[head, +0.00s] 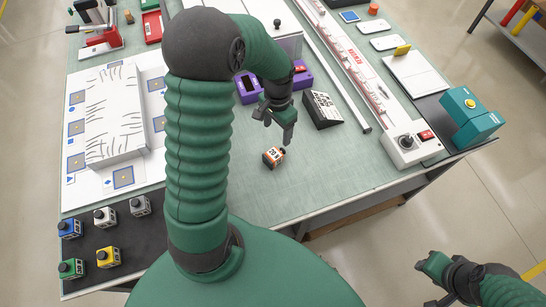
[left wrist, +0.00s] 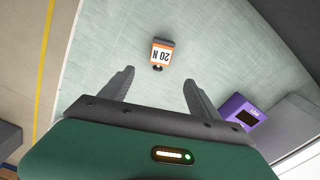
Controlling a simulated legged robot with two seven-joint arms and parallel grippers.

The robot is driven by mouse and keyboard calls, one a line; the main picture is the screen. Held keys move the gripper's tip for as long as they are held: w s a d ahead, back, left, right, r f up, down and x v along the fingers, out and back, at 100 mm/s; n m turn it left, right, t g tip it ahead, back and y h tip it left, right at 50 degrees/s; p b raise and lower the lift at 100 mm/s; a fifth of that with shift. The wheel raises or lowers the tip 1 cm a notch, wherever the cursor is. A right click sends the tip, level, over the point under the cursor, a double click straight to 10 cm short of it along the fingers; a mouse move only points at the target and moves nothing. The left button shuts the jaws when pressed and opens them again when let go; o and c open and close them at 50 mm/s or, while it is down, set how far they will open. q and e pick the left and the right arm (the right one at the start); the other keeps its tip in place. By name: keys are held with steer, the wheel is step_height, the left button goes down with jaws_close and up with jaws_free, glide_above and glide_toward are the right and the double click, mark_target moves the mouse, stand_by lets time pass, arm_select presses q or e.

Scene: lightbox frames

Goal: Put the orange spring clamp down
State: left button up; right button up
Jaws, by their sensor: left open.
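The orange spring clamp (head: 273,157) is a small orange block with a white "20 N" label and a dark knob. It rests on the green table top (head: 300,190), clear of other things. In the left wrist view the clamp (left wrist: 162,54) lies beyond the fingertips, between their lines. My left gripper (head: 277,126) is open and empty, near the clamp and apart from it. Its two spread fingers also show in the left wrist view (left wrist: 159,78). My right gripper (head: 432,279) is off the table at the lower right; its jaws are unclear.
A black wedge with white lettering (head: 322,110) and a purple device (head: 247,90) stand near my left gripper. Several coloured knobbed blocks sit on a black mat (head: 85,285) at the lower left. A teal box (head: 470,115) stands at the right. Bare table surrounds the clamp.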

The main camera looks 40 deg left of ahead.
arm_select(q)
glide_above(273, 154)
steer(key=w+d, duration=0.1)
steer(key=w, duration=0.1)
step_height(273, 154, down, 8)
steer(key=shift+s+f, duration=0.1)
steer(key=shift+s+d+f+p, duration=0.1)
steer(key=shift+d+f+p, duration=0.1)
steer(key=shift+p, duration=0.1)
steer(key=shift+s+a+f+p, duration=0.2)
steer(key=shift+s+f+p, duration=0.35)
steer(key=shift+s+f, duration=0.4)
steer(key=f, duration=0.3)
steer(key=shift+a, duration=0.35)
steer(key=shift+w+a+f, duration=0.15)
steer(key=shift+a+f, duration=0.15)
steer(key=shift+d+r, duration=0.2)
steer(key=shift+d, duration=0.2)
steer(key=c, duration=1.5)
steer(key=shift+a, duration=0.15)
jaws_close()
arm_select(e)
steer(key=shift+w+d+r, duration=0.15)
steer(key=shift+r, duration=0.3)
steer(key=shift+w+d+r, duration=0.15)
steer(key=shift+r, duration=0.3)
